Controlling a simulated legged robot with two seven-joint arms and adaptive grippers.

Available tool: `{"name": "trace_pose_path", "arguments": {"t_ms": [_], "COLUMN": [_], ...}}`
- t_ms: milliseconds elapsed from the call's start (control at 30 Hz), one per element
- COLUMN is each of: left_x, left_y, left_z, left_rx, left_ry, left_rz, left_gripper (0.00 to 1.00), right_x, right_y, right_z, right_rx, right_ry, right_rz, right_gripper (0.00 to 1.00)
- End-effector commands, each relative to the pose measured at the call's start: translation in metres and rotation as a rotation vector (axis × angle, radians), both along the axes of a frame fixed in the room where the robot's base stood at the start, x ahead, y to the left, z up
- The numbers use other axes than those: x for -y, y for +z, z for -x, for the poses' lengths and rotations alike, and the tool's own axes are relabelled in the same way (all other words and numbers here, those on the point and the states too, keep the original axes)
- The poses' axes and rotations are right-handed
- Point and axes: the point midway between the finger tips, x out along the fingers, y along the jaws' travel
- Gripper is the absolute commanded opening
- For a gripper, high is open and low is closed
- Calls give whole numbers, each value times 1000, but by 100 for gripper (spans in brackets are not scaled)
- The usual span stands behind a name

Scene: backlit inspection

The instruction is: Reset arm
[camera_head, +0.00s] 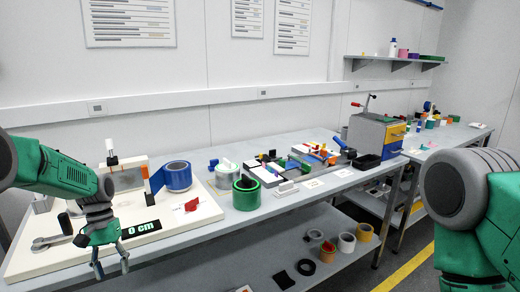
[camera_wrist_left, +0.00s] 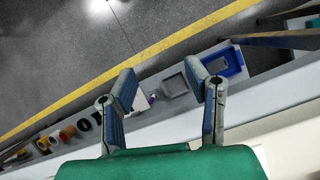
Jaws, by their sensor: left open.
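My left gripper (camera_head: 111,266) hangs at the lower left in the head view, over the front edge of the white board (camera_head: 60,262) on the bench. Its fingers point down and are spread, with nothing between them. In the left wrist view the two fingers (camera_wrist_left: 164,92) stand apart, with the lower shelf and the floor beyond them. My right arm shows at the right edge of the head view as a green link with a dark round joint; its gripper is out of frame.
Several tape rolls lie on the lower shelf. A yellow line (camera_head: 408,262) crosses the open floor.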

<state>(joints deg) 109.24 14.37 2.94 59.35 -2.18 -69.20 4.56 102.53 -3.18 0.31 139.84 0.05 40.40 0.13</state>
Motion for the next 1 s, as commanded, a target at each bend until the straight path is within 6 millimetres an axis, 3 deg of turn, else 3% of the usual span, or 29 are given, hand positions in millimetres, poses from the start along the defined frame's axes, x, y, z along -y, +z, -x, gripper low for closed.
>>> {"name": "trace_pose_path", "arguments": {"t_ms": [33,200,300,433,567,700,833,1000], "left_x": [13,56,75,91,98,100,101,102], "left_y": [-26,-119,-163,-202,-215,-207,-193,-185], "left_z": [12,71,119,191,263,322,352,363], "left_rx": [4,81,135,202,271,334,374,396], "left_ry": [-19,-83,-122,-172,-221,-264,-292,-303], "left_rz": [-7,-39,-54,-71,-90,-108,-120,-127], "left_gripper": [43,43,43,43,43,43,43,43], "right_x": [0,1,1,1,1,1,1,1], "right_y": [-4,-14,-20,-28,-35,-41,-44,-45], "right_z": [0,0,0,0,0,0,0,0], "right_rx": [0,0,0,0,-1,0,0,0], "right_ry": [0,-1,-1,-2,-1,-1,-1,-1], "right_rz": [0,1,1,1,1,1,0,0], "right_gripper": [40,40,40,40,40,40,40,40]}}
